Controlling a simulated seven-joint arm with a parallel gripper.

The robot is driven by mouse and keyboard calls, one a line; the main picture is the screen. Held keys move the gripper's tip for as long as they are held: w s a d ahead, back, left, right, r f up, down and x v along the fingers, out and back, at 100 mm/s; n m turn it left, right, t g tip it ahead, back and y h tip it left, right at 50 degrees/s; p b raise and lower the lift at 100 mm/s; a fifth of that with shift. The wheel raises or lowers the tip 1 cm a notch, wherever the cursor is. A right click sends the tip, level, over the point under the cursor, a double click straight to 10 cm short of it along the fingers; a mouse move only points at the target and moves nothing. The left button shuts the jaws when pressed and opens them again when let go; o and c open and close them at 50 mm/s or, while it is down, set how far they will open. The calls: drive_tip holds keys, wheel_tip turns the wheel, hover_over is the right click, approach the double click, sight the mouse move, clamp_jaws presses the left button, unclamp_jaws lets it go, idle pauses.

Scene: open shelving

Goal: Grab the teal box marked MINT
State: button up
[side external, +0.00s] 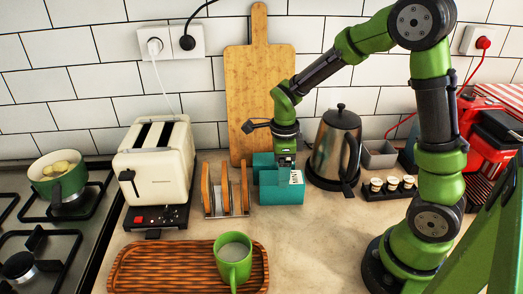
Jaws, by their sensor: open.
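A teal box (280,192) with a white label reading MINT stands on the counter, right of the toast rack. More teal (263,160) shows just behind and left of it; I cannot tell whether this is a second box or part of the same one. My gripper (286,162) points down at the top of the marked box, at its back edge in this view. It is open. The fingertips are small and dark here, and I cannot tell whether they touch the box.
A toast rack (225,192) stands close on the left, a kettle (336,145) close on the right. A wooden cutting board (255,75) leans behind. In front, a green mug (232,265) stands on a wooden tray (130,275). A cup holder (388,190) is farther right.

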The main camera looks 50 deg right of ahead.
wheel_tip(320, 180, down, 2)
drive_tip(key=shift+c, duration=0.2)
drive_tip(key=c, duration=1.1)
drive_tip(key=shift+r, duration=0.1)
